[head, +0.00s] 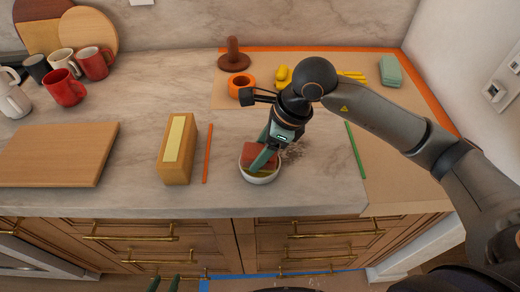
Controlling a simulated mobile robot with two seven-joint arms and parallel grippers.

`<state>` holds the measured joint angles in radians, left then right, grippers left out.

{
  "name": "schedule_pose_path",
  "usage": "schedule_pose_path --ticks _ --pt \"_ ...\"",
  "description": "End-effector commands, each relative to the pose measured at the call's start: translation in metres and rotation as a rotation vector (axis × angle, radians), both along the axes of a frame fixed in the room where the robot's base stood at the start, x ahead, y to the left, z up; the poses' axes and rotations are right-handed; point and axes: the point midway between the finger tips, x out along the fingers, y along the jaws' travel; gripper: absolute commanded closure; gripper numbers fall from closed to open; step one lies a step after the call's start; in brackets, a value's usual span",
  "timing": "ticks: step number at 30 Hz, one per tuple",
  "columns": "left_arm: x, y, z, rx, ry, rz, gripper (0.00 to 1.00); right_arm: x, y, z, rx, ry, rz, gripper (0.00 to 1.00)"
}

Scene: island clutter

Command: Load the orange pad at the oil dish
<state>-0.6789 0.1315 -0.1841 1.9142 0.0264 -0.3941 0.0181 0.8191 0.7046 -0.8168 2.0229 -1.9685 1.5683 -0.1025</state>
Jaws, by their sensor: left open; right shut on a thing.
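The orange pad (252,152) is reddish-orange and is held in my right gripper (266,152), whose dark green fingers are shut on it. The oil dish (246,173) is a small white bowl near the counter's front edge, with yellowish oil showing low inside. The pad is tilted and its lower part is inside the dish's rim. I cannot tell how deep it touches the oil.
A tan block with a yellow strip (176,145) and an orange stick (207,153) lie left of the dish. A green stick (355,150) lies right. A wooden board (58,154) and several mugs (66,88) are left. An orange ring (240,85) and brown knobbed tool (234,57) stand behind.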

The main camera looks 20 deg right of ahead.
Motion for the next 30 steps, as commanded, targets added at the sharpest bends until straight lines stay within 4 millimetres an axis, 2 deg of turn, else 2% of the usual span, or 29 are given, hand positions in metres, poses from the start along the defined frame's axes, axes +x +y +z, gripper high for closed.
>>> schedule_pose_path --ticks 1,15,30 --pt "0.0 0.0 -0.001 0.0 0.0 0.0 0.5 -0.002 -0.001 -0.004 -0.006 0.011 0.001 0.8" --pt "0.0 0.0 0.001 0.0 0.0 0.0 0.5 -0.003 -0.001 -0.004 -0.008 0.014 0.002 0.8" --pt "0.0 0.0 0.024 0.0 0.0 0.0 0.5 -0.001 0.0 0.038 -0.002 0.004 0.001 0.8"
